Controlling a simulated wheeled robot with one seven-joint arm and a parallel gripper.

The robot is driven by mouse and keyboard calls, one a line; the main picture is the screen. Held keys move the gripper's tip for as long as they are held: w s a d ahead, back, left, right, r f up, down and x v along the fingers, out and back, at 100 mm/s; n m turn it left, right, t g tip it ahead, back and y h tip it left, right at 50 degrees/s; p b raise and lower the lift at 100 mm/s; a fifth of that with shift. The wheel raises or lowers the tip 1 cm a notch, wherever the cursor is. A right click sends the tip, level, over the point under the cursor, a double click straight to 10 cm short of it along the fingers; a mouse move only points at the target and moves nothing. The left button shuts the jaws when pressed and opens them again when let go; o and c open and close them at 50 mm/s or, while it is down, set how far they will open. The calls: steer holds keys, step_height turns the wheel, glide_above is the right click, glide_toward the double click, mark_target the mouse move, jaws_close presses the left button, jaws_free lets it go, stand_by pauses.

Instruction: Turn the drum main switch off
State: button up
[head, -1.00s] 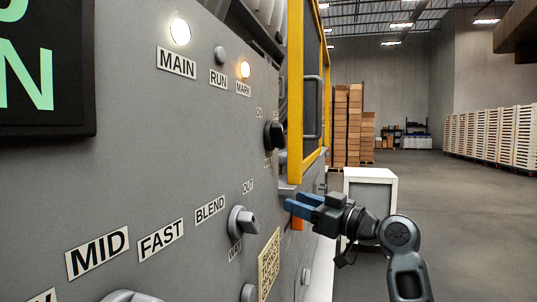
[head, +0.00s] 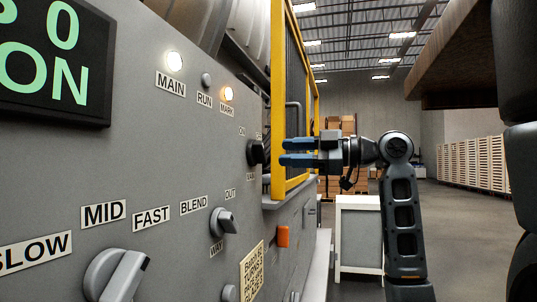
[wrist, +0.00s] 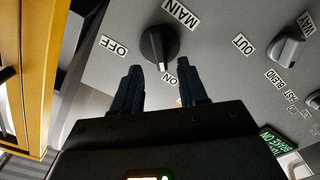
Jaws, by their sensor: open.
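The main switch is a black rotary knob (head: 256,152) on the grey panel. The wrist view shows the knob (wrist: 158,46) under a MAIN label, between an OFF label (wrist: 114,46) and an ON label (wrist: 168,77). Its pale pointer mark is toward ON. My gripper (head: 284,152) is open and empty, level with the knob and just right of it in the head view. In the wrist view the blue fingers of my gripper (wrist: 159,67) point at the knob, their tips either side of its lower end. I cannot tell whether they touch it.
The MAIN lamp (head: 175,61) and MARK lamp (head: 228,94) are lit; the RUN lamp (head: 206,80) is dark. A yellow guard frame (head: 279,110) stands close behind my gripper. Open floor lies to the right.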

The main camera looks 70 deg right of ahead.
mark_target(265, 153)
steer(key=shift+w+a, duration=0.15)
steer(key=shift+w, duration=2.4)
steer(key=shift+c, duration=0.4)
jaws_close()
